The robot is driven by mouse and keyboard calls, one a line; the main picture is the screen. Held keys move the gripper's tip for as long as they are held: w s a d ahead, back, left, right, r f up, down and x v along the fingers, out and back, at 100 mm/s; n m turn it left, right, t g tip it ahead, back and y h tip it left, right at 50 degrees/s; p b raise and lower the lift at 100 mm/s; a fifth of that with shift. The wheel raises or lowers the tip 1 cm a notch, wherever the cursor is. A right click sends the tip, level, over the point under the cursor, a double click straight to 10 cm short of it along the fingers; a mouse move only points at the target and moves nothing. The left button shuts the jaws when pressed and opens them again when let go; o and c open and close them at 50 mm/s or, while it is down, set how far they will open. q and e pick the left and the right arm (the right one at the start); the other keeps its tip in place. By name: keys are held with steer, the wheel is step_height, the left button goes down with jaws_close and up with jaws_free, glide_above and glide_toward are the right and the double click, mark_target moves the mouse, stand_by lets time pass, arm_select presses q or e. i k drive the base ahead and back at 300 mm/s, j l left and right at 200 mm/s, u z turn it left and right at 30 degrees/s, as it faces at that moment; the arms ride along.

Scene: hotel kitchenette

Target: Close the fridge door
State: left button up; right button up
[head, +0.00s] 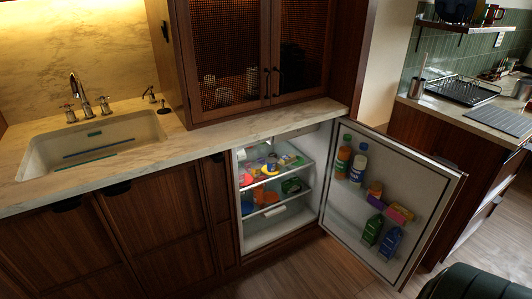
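The fridge door (338,211) stands wide open, swung out to the right of the fridge on its right-hand side. Its inner face shows, with bottles and small boxes on its shelves. The fridge interior (275,232) is lit and holds several colourful items on its shelves, under the marble counter. Neither my left nor my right gripper is in view.
A marble counter (185,148) with a sink (95,145) runs above wooden cabinets on the left. Wooden floor (300,275) lies clear in front of the fridge. A dark rounded object (465,284) is at the bottom right, near the door. Another counter (450,112) stands behind the door.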

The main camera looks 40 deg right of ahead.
mark_target(427, 186)
steer(key=l+u, duration=0.15)
steer(key=l, duration=0.25)
steer(key=k+l+u, duration=0.2)
steer(key=l, duration=0.15)
steer(key=l+u, duration=0.15)
steer(key=l, duration=0.25)
steer(key=k+l+u, duration=0.15)
steer(key=l, duration=0.2)
steer(key=k+l+u, duration=0.2)
steer(key=l, duration=0.15)
steer(key=k+l, duration=0.2)
steer(key=l, duration=0.3)
steer(key=k+l, duration=0.25)
steer(key=l, duration=0.25)
steer(key=k+l, duration=0.2)
steer(key=l, duration=0.3)
steer(key=k+l, duration=0.2)
steer(key=l, duration=0.3)
steer(key=k+l, duration=0.25)
steer(key=l, duration=0.25)
steer(key=k+l, duration=0.2)
steer(key=l, duration=0.25)
steer(key=k+l, duration=0.2)
steer(key=l, duration=0.3)
steer(key=k+l, duration=0.25)
steer(key=l, duration=0.25)
